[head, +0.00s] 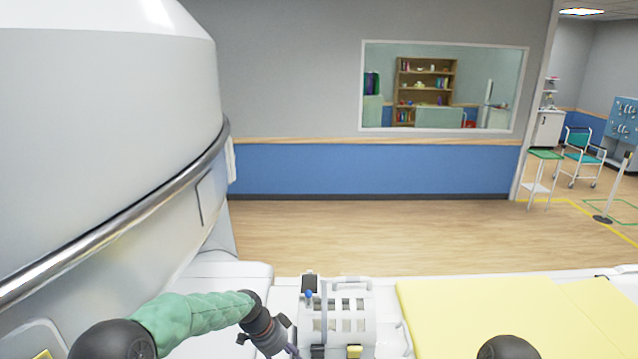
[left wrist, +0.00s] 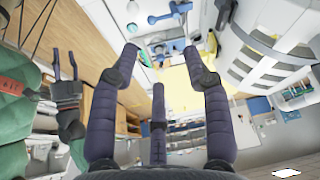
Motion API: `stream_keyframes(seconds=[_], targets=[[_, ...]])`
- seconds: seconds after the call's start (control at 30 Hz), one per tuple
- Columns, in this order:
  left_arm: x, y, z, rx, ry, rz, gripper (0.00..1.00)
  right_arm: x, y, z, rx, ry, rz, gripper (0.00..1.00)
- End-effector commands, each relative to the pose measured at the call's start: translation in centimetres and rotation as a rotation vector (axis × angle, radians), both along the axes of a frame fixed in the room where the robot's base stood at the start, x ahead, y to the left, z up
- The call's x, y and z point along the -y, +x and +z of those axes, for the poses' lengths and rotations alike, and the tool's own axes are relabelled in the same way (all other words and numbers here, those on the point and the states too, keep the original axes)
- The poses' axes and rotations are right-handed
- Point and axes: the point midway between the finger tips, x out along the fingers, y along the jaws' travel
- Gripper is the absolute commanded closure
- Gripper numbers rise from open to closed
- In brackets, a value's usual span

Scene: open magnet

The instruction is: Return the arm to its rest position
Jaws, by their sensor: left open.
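My left arm comes in from the lower left of the head view in a green sleeve. Its wrist and left gripper (head: 290,348) are low in the picture, by the front of a white slotted box (head: 345,312). The fingertips are mostly cut off or hidden there. In the left wrist view, the dark fingers of this gripper (left wrist: 160,55) are spread apart with nothing between them. A dark two-pronged part beside green sleeving at the left of that view looks like my other gripper (left wrist: 65,72), but its opening is unclear.
The large white magnet housing (head: 100,130) with a metal rail fills the left of the head view. A yellow pad (head: 480,310) lies on the white table to the right of the box. Open wooden floor (head: 380,238) stretches behind, up to a wall with a window.

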Motion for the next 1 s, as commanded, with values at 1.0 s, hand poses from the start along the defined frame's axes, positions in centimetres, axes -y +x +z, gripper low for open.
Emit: stream_keyframes(seconds=[1.0], targets=[[-1.4, -30.6, -25.4, -0.582, -0.062, 1.389, 0.52, 0.0, 0.0, -1.6, 0.001, 0.0, 0.0, 0.6]])
